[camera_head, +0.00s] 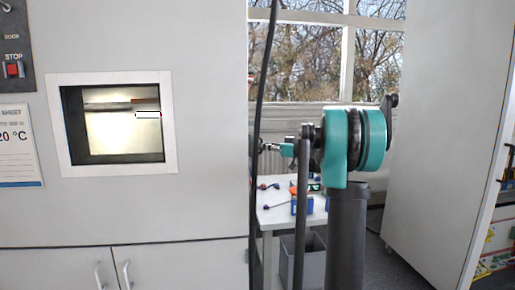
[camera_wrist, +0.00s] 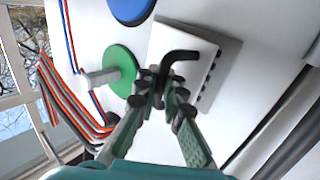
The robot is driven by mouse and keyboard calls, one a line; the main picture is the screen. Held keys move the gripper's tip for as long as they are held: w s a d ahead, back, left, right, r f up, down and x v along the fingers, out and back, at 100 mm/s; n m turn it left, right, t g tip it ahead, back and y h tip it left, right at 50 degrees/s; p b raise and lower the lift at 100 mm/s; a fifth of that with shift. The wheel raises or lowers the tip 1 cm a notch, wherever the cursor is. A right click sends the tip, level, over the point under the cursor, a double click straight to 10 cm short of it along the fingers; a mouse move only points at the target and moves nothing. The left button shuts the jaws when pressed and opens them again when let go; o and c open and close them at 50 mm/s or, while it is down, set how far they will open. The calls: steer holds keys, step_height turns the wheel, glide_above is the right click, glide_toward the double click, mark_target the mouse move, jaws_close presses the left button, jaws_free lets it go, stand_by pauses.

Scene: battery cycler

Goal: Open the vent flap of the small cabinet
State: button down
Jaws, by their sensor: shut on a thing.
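The vent flap (camera_wrist: 202,70) shows in the wrist view as a white square plate on a pale cabinet wall (camera_wrist: 258,110). Dark slots show along its right edge. A black bent handle (camera_wrist: 182,56) stands on the flap. My gripper (camera_wrist: 162,88) has its fingertips closed on the lower end of this handle, and the fingers hide part of it. I cannot tell whether the flap stands away from the wall.
In the wrist view a green disc (camera_wrist: 120,68) with a grey stub and a blue disc (camera_wrist: 130,8) sit close to the flap. Red and blue cables (camera_wrist: 68,95) run at left. In the head view a large cabinet (camera_head: 210,130) fills the left, and a small table (camera_head: 270,215) holds loose parts.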

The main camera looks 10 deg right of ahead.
steer(key=w+d+n+g+y, duration=0.1)
steer(key=w+d+n+g, duration=0.1)
steer(key=w, duration=0.5)
steer(key=shift+w+d+g+y, duration=0.15)
steer(key=shift+d+g+y, duration=0.3)
steer(key=shift+d, duration=0.3)
steer(key=c, duration=1.9)
jaws_free()
steer(key=shift+d, duration=0.1)
steer(key=v, duration=1.2)
